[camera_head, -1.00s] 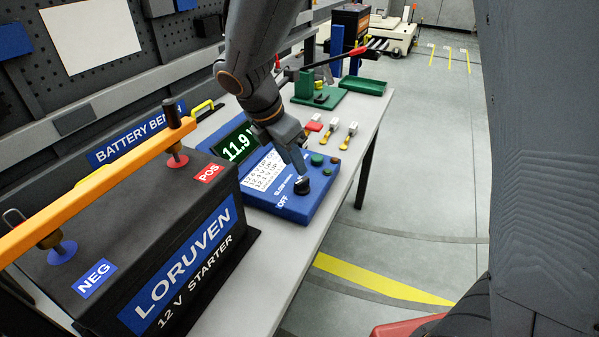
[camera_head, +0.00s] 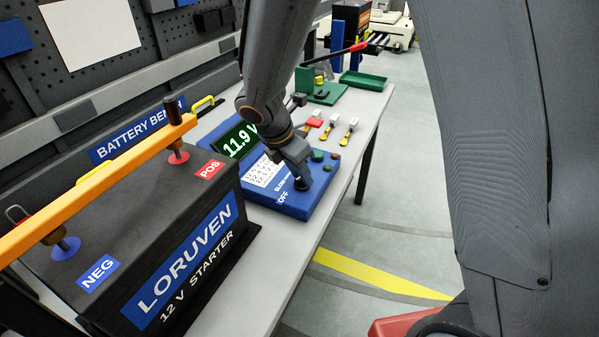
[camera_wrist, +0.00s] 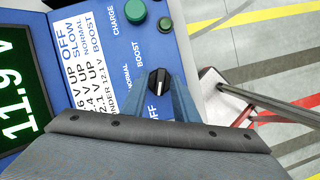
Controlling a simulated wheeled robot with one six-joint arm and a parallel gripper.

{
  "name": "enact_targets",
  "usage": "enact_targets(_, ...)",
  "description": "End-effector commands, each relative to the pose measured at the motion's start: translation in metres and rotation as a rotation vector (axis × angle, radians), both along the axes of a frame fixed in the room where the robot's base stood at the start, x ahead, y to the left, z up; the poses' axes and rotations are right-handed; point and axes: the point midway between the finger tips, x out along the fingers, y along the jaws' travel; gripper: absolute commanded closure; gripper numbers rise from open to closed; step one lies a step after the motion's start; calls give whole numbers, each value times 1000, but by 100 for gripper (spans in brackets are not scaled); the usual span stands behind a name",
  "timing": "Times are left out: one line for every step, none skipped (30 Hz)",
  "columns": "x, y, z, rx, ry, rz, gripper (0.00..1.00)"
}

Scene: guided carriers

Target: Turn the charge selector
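The charge selector is a black round knob (camera_wrist: 159,82) with a white mark, on a blue charger panel (camera_head: 295,203). OFF, NORMAL and BOOST are printed around it in the wrist view; SLOW beside the knob is hidden. My gripper (camera_head: 303,183) is down at the knob, its blue-grey fingers on either side of it. In the wrist view, the gripper (camera_wrist: 160,88) shows no clear gap to the knob; I cannot tell whether it grips. The charger display (camera_head: 240,140) reads 11.9 V. A printed voltage table (camera_wrist: 82,70) lies beside the knob.
A green button (camera_wrist: 135,11) and a smaller one (camera_wrist: 164,24) sit near the knob. A black battery (camera_head: 130,240) with an orange bar (camera_head: 95,188) stands at the left. Small tagged yellow parts (camera_head: 350,128) and a green tray (camera_head: 364,81) lie farther back on the bench.

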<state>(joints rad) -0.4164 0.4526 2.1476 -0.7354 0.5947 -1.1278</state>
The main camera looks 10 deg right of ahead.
Motion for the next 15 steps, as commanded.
enact_targets(0, 0, 0, 0, 0, 0, 82)
enact_targets(0, 0, 0, 0, 0, 0, 87)
enact_targets(0, 0, 0, 0, 0, 0, 94)
enact_targets(0, 0, 0, 0, 0, 0, 99)
enact_targets(0, 0, 0, 0, 0, 0, 100)
enact_targets(0, 0, 0, 0, 0, 0, 100)
enact_targets(0, 0, 0, 0, 0, 0, 100)
enact_targets(0, 0, 0, 0, 0, 0, 100)
enact_targets(0, 0, 0, 0, 0, -1, 100)
enact_targets(0, 0, 0, 0, 0, -3, 100)
enact_targets(0, 0, 0, 0, 0, -5, 100)
enact_targets(0, 0, 0, 0, -1, -9, 100)
enact_targets(0, 0, 1, 0, -1, -15, 100)
enact_targets(1, 0, 1, -1, 0, -21, 100)
enact_targets(1, 0, 1, -1, -1, -31, 100)
